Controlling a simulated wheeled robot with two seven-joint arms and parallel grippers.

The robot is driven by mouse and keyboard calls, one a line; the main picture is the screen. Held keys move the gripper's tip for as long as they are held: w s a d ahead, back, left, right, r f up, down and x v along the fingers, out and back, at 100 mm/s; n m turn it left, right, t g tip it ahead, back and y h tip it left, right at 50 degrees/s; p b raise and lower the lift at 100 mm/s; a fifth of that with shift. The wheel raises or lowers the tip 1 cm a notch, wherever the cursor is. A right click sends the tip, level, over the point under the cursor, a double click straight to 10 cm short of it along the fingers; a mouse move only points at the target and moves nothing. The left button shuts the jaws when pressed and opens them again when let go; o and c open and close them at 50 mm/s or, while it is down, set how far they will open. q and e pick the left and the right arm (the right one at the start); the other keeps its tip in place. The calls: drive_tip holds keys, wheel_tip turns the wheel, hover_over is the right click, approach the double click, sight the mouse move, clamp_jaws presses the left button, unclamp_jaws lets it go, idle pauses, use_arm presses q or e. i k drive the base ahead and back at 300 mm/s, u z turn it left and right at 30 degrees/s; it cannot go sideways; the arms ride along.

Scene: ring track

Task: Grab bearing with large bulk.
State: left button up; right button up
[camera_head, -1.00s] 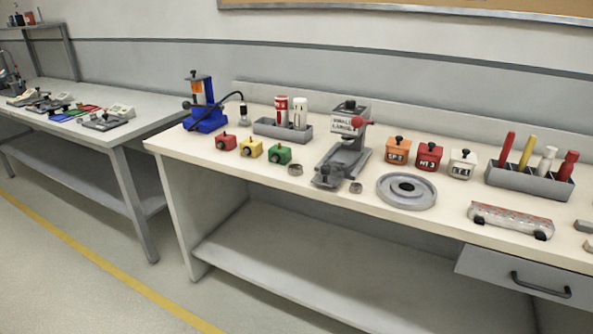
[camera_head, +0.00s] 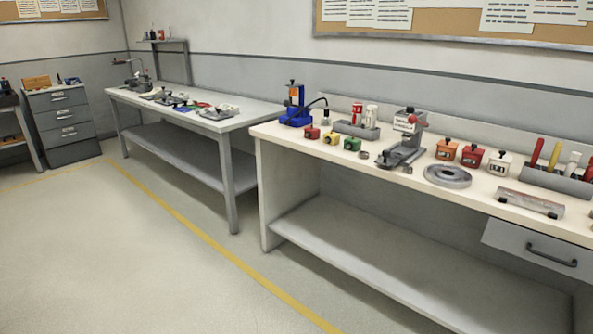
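A large grey ring-shaped bearing (camera_head: 447,176) lies flat on the white-topped workbench (camera_head: 350,153), near its front edge. A much smaller grey ring (camera_head: 363,155) lies further left on the same bench. Another small ring (camera_head: 407,170) lies between it and the large one, beside a grey press (camera_head: 403,150) with a red knob. Neither of my grippers shows in this view, and nothing is seen touching the rings.
Coloured blocks, a blue device (camera_head: 296,112) and a bin of handled tools (camera_head: 556,179) stand on the bench. A grey drawer (camera_head: 530,250) hangs below it. A second table (camera_head: 180,110) and a drawer cabinet (camera_head: 62,120) are to the left. The floor (camera_head: 130,250) in front is clear.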

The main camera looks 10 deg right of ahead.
sight(362, 154)
drive_tip(key=u, duration=0.6)
drive_tip(key=i, duration=1.1)
drive_tip(key=z, duration=0.45)
drive_tip(key=i, duration=1.1)
drive_tip(key=z, duration=1)
